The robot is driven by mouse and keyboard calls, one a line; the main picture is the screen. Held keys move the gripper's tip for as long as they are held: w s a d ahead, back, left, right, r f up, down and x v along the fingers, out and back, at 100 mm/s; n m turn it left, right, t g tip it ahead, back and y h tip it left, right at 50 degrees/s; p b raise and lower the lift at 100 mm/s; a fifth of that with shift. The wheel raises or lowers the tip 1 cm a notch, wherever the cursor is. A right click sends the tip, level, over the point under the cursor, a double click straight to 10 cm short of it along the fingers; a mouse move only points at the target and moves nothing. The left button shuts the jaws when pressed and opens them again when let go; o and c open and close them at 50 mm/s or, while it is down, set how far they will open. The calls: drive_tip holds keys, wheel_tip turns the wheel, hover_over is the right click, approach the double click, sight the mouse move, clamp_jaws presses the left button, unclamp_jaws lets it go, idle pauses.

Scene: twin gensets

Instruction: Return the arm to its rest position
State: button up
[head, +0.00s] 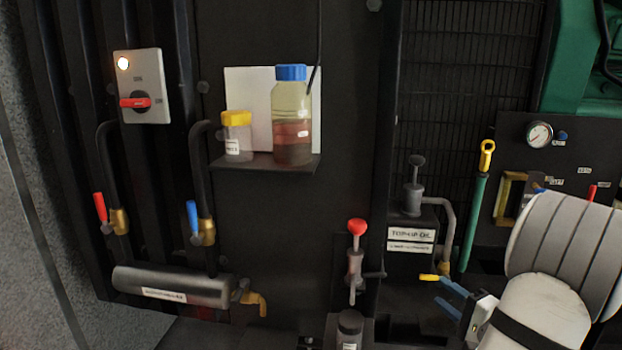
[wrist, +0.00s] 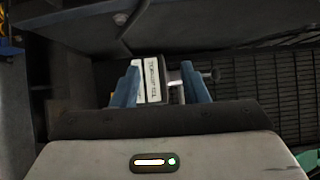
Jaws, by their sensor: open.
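My arm comes in from the lower right in the head view. My gripper (head: 449,297) has blue fingers that are spread apart, with nothing seen between them. It is in front of the black top-up oil box (head: 411,262), which has a white label and a small pump on top. In the wrist view my gripper (wrist: 158,85) shows two blue fingers apart, and the labelled oil box (wrist: 150,72) appears beyond, in the gap. I cannot tell how far the box is from the fingertips.
A red-knobbed lever (head: 356,228) stands left of my gripper. A green yellow-handled dipstick (head: 478,205) and a gauge panel (head: 540,134) are close to my arm. A shelf (head: 266,165) holds a bottle (head: 291,110) and a yellow-capped jar (head: 238,140). A filter cylinder (head: 172,287) is lower left.

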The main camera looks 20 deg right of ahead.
drive_tip(key=w+a+r+n+g+y+p, duration=0.2)
drive_tip(key=a+r+n+g+y+p, duration=0.15)
drive_tip(key=a, duration=0.55)
drive_tip(key=w+a+r+n+g+y+p, duration=0.1)
drive_tip(key=a+r+n+g+y+p, duration=0.2)
drive_tip(key=a, duration=0.6)
drive_tip(key=w+a+r+n+g+y+p, duration=0.25)
drive_tip(key=a+r+g, duration=0.2)
drive_tip(key=a, duration=0.45)
drive_tip(key=s+a+r+n+g+h+p, duration=0.4)
drive_tip(key=s+a+r+n+h+p, duration=0.5)
drive_tip(key=a+r+p, duration=0.2)
drive_tip(key=p+v, duration=0.2)
drive_tip(key=v, duration=0.1)
drive_tip(key=shift+w+a, duration=0.1)
drive_tip(key=shift+c, duration=0.4)
